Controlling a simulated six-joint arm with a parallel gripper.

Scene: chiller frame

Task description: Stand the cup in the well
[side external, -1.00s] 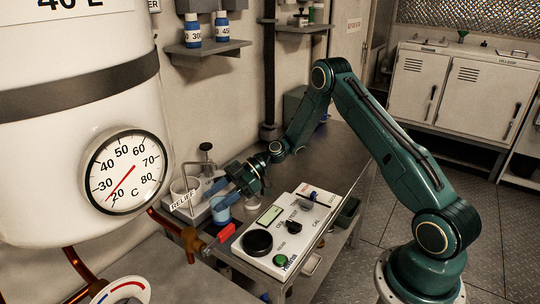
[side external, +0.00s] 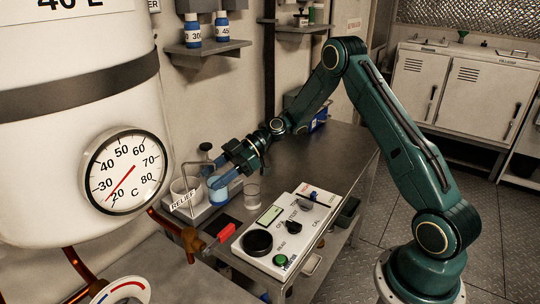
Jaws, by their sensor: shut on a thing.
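My gripper (side external: 217,181) has blue fingers and is shut on a small cup (side external: 218,195) with blue in it. The held cup is at the right edge of a grey holder block (side external: 190,213) on the left of the bench; I cannot tell whether it touches the block. A clear round glass vessel (side external: 181,189) stands on the left of the block. The well is not clearly visible; it may be hidden by the cup and fingers.
A clear beaker (side external: 251,191) stands right of my gripper, near the control box (side external: 290,231). A dark-capped bottle (side external: 205,158) is behind the fingers. A thin bent rod (side external: 184,170) rises by the vessel. The bench's back right (side external: 325,155) is mostly clear.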

